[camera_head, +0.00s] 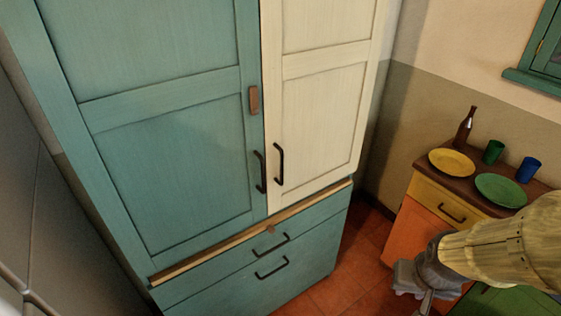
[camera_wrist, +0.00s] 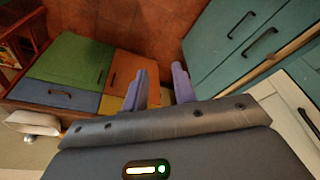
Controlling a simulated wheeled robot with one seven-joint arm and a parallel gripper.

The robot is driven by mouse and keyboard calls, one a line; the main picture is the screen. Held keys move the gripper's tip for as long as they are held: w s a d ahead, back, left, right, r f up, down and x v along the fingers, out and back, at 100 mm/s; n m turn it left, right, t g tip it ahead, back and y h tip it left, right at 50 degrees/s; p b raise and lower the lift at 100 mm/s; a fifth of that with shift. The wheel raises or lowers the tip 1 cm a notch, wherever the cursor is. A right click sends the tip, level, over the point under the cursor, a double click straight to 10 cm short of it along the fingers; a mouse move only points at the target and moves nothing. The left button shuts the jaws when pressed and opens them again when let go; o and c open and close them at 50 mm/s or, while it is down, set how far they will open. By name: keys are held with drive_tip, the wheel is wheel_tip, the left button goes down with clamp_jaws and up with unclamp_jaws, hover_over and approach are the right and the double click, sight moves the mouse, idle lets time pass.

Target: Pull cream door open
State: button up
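The cream door (camera_head: 318,115) is the right-hand upper door of a tall cabinet in the head view. It looks shut, beside the teal door (camera_head: 160,140). Its dark bar handle (camera_head: 279,164) is upright near its lower left edge. In the wrist view, part of the cream door (camera_wrist: 282,118) and a dark handle (camera_wrist: 308,122) show at the right edge. My gripper (camera_wrist: 159,82) is open and empty, its two purple-grey fingers apart over the floor. In the head view it is low at the right, away from the handle, with its fingertips not clearly seen.
The teal door's handle (camera_head: 259,171) is close beside the cream door's handle. Teal drawers (camera_head: 240,270) lie below a wooden ledge. At right, a low cabinet (camera_head: 410,228) holds plates, cups and a bottle (camera_head: 464,128). Red tiled floor (camera_head: 350,270) is clear between them.

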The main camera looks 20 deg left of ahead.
drive_tip(key=w+a+n+t+y+p, duration=0.1)
drive_tip(key=w+a+n+t+y, duration=0.35)
drive_tip(key=w+a, duration=0.75)
drive_tip(key=a+r+n+t+y, duration=0.1)
drive_tip(key=a+r+t+y, duration=0.1)
drive_tip(key=a, duration=0.4)
drive_tip(key=w+a+r+n+t+y, duration=0.1)
drive_tip(key=a+r+n+t+y, duration=0.1)
drive_tip(key=a+r+t+y, duration=0.1)
drive_tip(key=a+t+y, duration=0.1)
drive_tip(key=a+y, duration=0.1)
drive_tip(key=a, duration=0.1)
drive_tip(key=shift+a+r+p, duration=0.2)
drive_tip(key=shift+a+p, duration=0.2)
drive_tip(key=shift+w+n, duration=0.1)
drive_tip(key=shift+n, duration=0.15)
